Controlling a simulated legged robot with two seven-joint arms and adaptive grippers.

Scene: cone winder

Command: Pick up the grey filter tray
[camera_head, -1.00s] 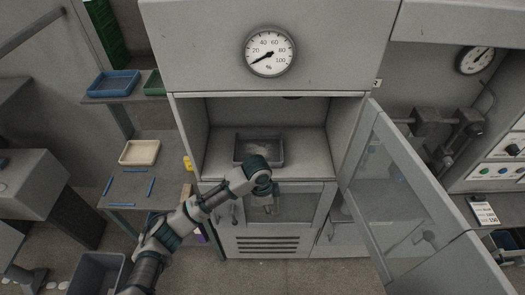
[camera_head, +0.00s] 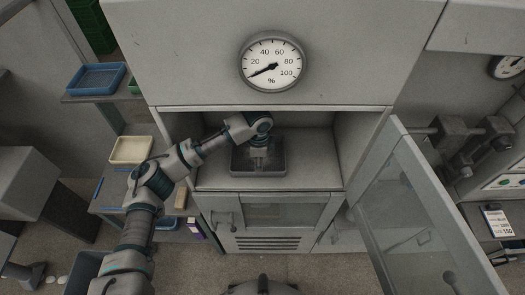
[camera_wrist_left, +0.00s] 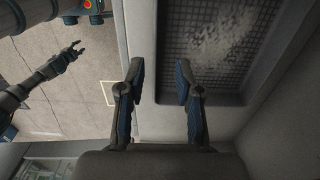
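The grey filter tray (camera_head: 279,171) sits on the cabinet floor, with a pale, dusty mesh bottom. It also shows in the left wrist view (camera_wrist_left: 217,102). My left gripper (camera_head: 258,163) is inside the cabinet, reaching down at the tray. In the left wrist view my left gripper (camera_wrist_left: 160,76) is open and empty. Its fingers appear on either side of one tray wall, one over the inside and one outside; contact cannot be told. A dark arm, probably my right one, shows in the left wrist view with its gripper (camera_wrist_left: 72,49) small and unclear.
The glass door (camera_head: 420,215) stands open on the right. The cabinet (camera_head: 150,50) front with a dial (camera_head: 272,62) overhangs the opening. A cream tray (camera_head: 131,150) and a blue tray (camera_head: 97,78) stand on shelves at the left.

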